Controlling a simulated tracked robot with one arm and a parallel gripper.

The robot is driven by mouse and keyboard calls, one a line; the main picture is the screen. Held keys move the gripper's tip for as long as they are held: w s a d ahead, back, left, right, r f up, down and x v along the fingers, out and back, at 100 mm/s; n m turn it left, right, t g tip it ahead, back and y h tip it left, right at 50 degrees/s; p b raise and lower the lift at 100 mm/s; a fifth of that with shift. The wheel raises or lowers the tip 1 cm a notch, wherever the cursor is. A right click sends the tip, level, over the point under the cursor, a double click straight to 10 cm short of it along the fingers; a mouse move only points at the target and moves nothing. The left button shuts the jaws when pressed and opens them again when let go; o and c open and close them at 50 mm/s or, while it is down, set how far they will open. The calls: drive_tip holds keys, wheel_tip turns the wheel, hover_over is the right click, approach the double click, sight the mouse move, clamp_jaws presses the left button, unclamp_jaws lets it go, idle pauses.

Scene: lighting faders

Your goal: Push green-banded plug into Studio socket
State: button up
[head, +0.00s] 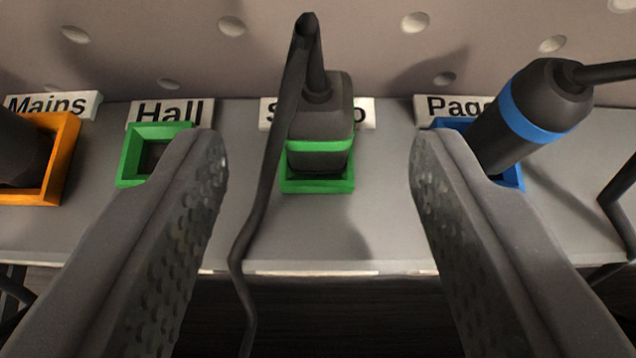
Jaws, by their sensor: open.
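The green-banded plug (321,118) is dark grey and stands about upright in the green-framed Studio socket (318,186). Its lower end is inside the frame, with the green band just above the rim; how deep it sits cannot be told. The plug partly hides the Studio label (362,113). Its black cable (262,205) rises from the top, loops over and hangs down the front on the left. My gripper (318,165) is open, one finger on each side of the plug, apart from it and empty.
An empty green-framed Hall socket (130,165) is behind my left finger. A blue-banded plug (540,100) leans right in the blue Page socket (510,178), near my right finger. A dark plug sits in the orange Mains socket (62,160). A studded wall (340,40) stands behind.

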drive_tip(key=v, duration=1.2)
drive_tip(key=shift+p, duration=0.45)
drive_tip(key=s+r+t, duration=0.1)
drive_tip(key=s+r, duration=0.7)
drive_tip(key=r, duration=0.4)
drive_tip(key=s+r+t, duration=0.1)
drive_tip(key=s+r, duration=0.7)
drive_tip(key=r, duration=0.4)
drive_tip(key=s+r+t, duration=0.1)
drive_tip(key=s+r, duration=0.8)
drive_tip(key=r, duration=0.3)
drive_tip(key=s+r, duration=0.3)
drive_tip(key=s, duration=0.4)
drive_tip(key=s+r+t, duration=0.1)
drive_tip(key=s+r, duration=0.3)
drive_tip(key=s, duration=0.2)
drive_tip(key=shift+s+r, duration=0.35)
drive_tip(key=shift+s, duration=0.05)
drive_tip(key=shift+a, duration=0.1)
drive_tip(key=shift+c, duration=1.3)
